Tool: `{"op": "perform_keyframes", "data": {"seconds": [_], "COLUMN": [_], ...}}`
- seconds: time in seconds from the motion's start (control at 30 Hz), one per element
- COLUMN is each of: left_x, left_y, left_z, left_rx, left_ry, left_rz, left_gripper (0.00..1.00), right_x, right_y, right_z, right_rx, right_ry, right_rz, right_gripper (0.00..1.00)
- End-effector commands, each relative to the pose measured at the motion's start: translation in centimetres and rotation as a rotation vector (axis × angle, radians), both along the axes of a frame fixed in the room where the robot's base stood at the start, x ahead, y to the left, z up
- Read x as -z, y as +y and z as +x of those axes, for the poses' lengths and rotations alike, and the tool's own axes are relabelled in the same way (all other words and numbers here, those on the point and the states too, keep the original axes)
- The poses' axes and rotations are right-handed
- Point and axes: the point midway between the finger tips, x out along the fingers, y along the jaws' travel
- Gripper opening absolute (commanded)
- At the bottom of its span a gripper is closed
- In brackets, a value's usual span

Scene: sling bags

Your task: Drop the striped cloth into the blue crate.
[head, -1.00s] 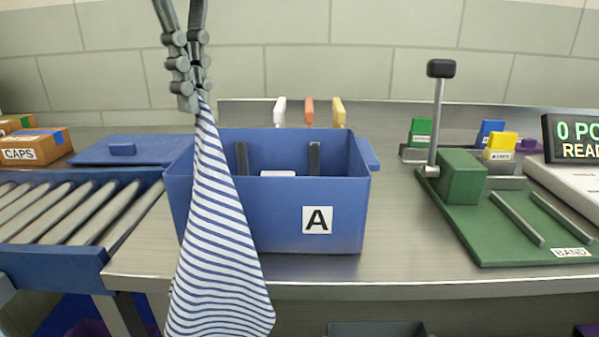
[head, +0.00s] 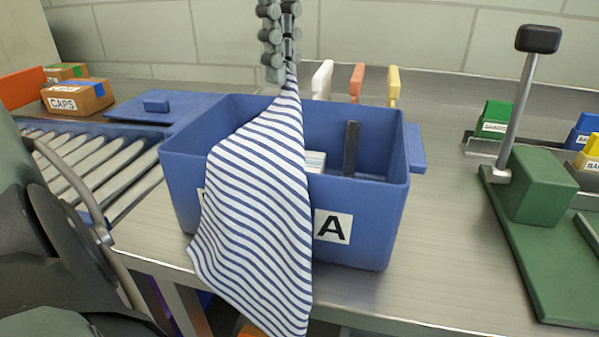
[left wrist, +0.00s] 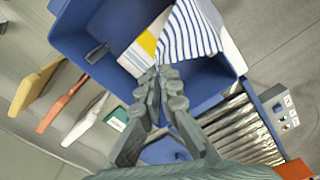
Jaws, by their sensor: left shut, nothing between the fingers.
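The blue crate (head: 365,205), with a label A on its front, stands open on the metal bench. It also shows in the left wrist view (left wrist: 78,48). My left gripper (head: 286,62) is above the crate, its fingers shut at the gathered top of the striped cloth (head: 255,205). The cloth hangs from the fingertips, passes over the crate's front rim and hangs down in front, its lower end below the bench edge. It hides part of the crate's front and label. In the left wrist view the cloth (left wrist: 188,38) spreads from the fingertips (left wrist: 160,72). My right gripper is not in view.
A white and yellow item (left wrist: 140,50) lies inside the crate. A roller conveyor (head: 115,180), a blue lid (head: 165,106) and a CAPS box (head: 77,97) are on the left. A green lever press (head: 545,190) stands right, with clear bench between it and the crate.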

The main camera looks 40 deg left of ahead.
Motion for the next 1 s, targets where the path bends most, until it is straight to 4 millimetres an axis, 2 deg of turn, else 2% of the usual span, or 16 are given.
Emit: {"op": "perform_keyframes", "data": {"seconds": [0.23, 0.6, 0.8, 1.0], "left_x": [2.4, 2.9, 2.9, 2.9], "left_y": [0.0, 0.0, 0.0, 0.0], "left_z": [0.0, 0.0, 0.0, 0.0], "left_rx": [0.0, 0.0, 0.0, 0.0], "left_ry": [0.002, 0.001, 0.001, 0.001], "left_rz": [0.0, 0.0, 0.0, 0.0], "left_gripper": [0.0, 0.0, 0.23, 0.25], "right_x": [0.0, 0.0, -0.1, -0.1], "right_y": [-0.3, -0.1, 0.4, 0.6], "right_z": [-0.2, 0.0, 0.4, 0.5], "right_rx": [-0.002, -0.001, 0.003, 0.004], "right_ry": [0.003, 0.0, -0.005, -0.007], "right_rz": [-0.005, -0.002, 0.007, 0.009], "right_gripper": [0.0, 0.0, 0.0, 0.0]}}
